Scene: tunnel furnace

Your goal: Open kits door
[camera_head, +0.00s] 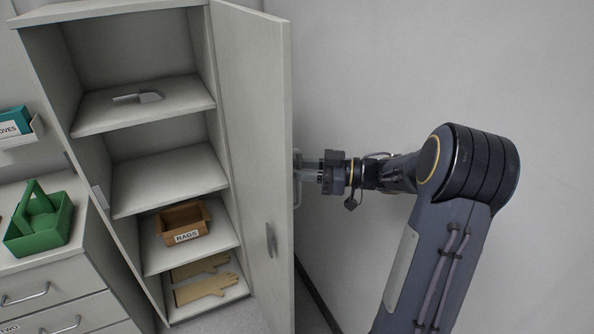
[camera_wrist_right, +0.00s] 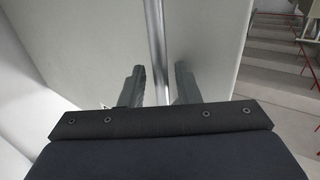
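The tall pale grey cabinet door (camera_head: 250,130) stands swung well open on the right side of the cabinet in the head view. Its outer face (camera_wrist_right: 100,40) fills much of the right wrist view. A vertical metal bar handle (camera_wrist_right: 158,50) runs down that face. My right gripper (camera_head: 306,172) is on the outer side of the door, at the handle. In the right wrist view its two fingers (camera_wrist_right: 159,85) are apart, one on each side of the bar, with gaps visible. My left gripper is out of view.
The open cabinet (camera_head: 150,205) holds a grey scoop (camera_head: 138,97), a brown RAGS box (camera_head: 182,224) and gloves (camera_head: 205,283). A green caddy (camera_head: 40,220) sits on drawers at the left. A bare wall (camera_head: 400,60) stands behind my right arm.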

